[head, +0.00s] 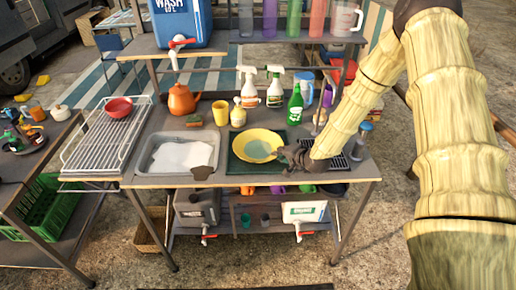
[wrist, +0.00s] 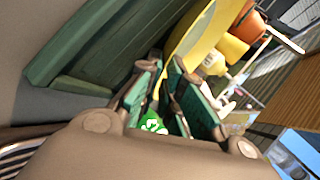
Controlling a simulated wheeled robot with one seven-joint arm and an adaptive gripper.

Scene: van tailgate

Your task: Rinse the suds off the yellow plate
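The yellow plate (head: 250,138) is over the dark green mat (head: 240,168) at the middle of the table. Its centre has a pale bluish-grey patch; I cannot tell if this is suds. My gripper (head: 283,154) is at the plate's right edge. In the wrist view the plate (wrist: 203,32) appears nearly edge-on, its rim between the narrowly spaced teal fingertips (wrist: 166,66). The fingers look closed on that rim. The mat (wrist: 90,50) shows apart from the plate there. A white basin (head: 150,165) with pale, whitish contents stands left of the mat.
A blue water jug (head: 183,25) with a red tap stands on the upper shelf. A wire rack (head: 95,150) with a red bowl (head: 119,107) is at left.

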